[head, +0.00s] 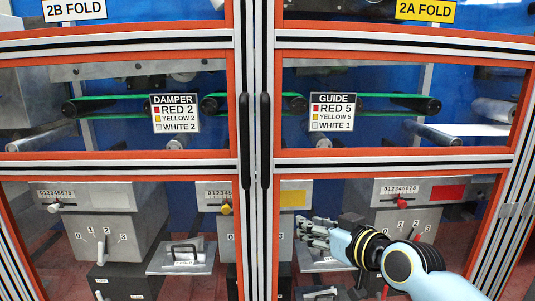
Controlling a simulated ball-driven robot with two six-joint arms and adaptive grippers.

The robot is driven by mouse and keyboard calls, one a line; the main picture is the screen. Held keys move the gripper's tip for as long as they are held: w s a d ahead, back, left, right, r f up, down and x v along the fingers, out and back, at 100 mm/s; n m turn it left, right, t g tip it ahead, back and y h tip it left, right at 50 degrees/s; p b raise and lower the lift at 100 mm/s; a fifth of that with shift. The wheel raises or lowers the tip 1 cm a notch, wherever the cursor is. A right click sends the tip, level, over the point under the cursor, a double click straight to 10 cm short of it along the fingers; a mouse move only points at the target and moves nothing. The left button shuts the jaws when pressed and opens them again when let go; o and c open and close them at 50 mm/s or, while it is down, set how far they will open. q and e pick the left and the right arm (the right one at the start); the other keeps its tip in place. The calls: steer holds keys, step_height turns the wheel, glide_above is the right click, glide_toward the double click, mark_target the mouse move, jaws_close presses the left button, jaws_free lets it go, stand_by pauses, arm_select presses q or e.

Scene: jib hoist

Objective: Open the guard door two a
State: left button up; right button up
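Guard door 2A (400,163) is the right-hand door, with an orange and silver frame and clear panes. It carries a yellow "2A FOLD" sign (425,11) at the top. Its long black vertical handle (266,140) is on its left edge, beside the handle of the left door. The door looks shut against its neighbour. My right gripper (303,232) is in front of the door's lower pane, below and right of the handle and apart from it. Its grey fingers point left, are spread and hold nothing. My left gripper is not in view.
Guard door 2B (120,165), with a "2B FOLD" sign (74,9) and its own black handle (245,140), is on the left. Behind the panes are green belts, a DAMPER sign (175,113), a GUIDE sign (332,112) and grey boxes with levers and coloured knobs.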

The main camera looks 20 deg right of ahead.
mark_target(268, 125)
steer(key=a+r+n+t+y+p, duration=0.2)
steer(key=a+r+t+y+p, duration=0.1)
steer(key=r, duration=1.6)
steer(key=p+x, duration=0.1)
steer(key=x, duration=0.8)
steer(key=shift+w+a, duration=0.1)
steer(key=shift+w, duration=0.25)
steer(key=shift+w+a, duration=0.15)
steer(key=shift+w, duration=0.35)
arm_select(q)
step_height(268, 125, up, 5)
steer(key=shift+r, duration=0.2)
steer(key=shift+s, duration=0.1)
arm_select(e)
jaws_close()
